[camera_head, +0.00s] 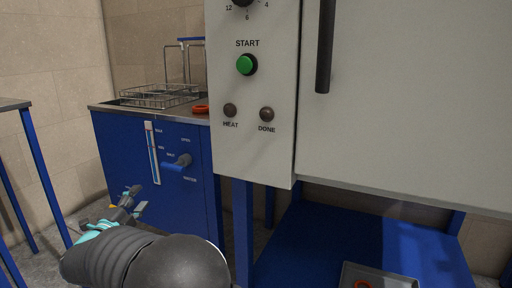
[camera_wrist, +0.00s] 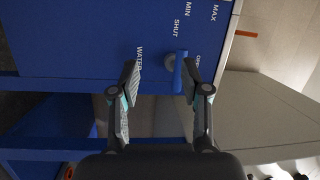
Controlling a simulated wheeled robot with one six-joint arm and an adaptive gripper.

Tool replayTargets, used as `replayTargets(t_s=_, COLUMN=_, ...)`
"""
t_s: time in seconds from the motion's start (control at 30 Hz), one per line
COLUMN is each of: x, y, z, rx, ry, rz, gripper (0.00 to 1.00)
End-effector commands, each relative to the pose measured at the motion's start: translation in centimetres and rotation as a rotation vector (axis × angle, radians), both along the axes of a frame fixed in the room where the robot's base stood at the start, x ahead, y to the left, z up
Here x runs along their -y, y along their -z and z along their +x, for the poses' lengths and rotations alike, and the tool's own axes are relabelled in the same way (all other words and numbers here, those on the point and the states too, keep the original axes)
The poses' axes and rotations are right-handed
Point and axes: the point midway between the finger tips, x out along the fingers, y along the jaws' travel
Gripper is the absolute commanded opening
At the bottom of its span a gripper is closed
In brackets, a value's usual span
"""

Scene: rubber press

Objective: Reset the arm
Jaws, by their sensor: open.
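My gripper (camera_head: 136,199) is low at the left in the head view, in front of the blue cabinet (camera_head: 120,145). Its two fingers are apart with nothing held between them. In the wrist view my gripper (camera_wrist: 159,76) is open, pointing at the cabinet front. A blue valve handle (camera_wrist: 179,72) appears near the right fingertip there; I cannot tell the gap in depth. In the head view the valve handle (camera_head: 178,161) sits up and right of the fingertips, apart from them in the picture.
A grey press panel with a green START button (camera_head: 246,64) and dark HEAT and DONE lamps stands at centre. A grey tray (camera_head: 400,281) lies lower right. A blue-legged table (camera_head: 15,104) stands left.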

Motion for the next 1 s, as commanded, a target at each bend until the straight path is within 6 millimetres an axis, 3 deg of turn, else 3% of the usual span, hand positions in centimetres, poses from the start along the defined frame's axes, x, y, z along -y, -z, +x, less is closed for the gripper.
replayTargets(t_s=0.1, x=-4.0, y=3.9, z=-0.4, rx=-0.102, ry=-0.217, rz=-0.151, gripper=0.46)
replayTargets(t_s=0.23, x=-7.3, y=6.6, z=-2.5, rx=-0.195, ry=-0.456, rz=-0.314, gripper=0.46)
replayTargets(t_s=0.33, x=-8.0, y=7.7, z=-4.3, rx=-0.259, ry=-0.623, rz=-0.439, gripper=0.46)
replayTargets(t_s=0.47, x=-6.7, y=8.3, z=-6.5, rx=-0.337, ry=-0.814, rz=-0.603, gripper=0.46)
replayTargets(t_s=0.57, x=-4.0, y=8.3, z=-8.3, rx=-0.400, ry=-0.945, rz=-0.729, gripper=0.46)
replayTargets(t_s=0.67, x=0.1, y=7.9, z=-10.2, rx=-0.468, ry=-1.062, rz=-0.856, gripper=0.46)
replayTargets(t_s=1.0, x=18.8, y=5.3, z=-17.1, rx=-0.723, ry=-1.290, rz=-1.199, gripper=0.46)
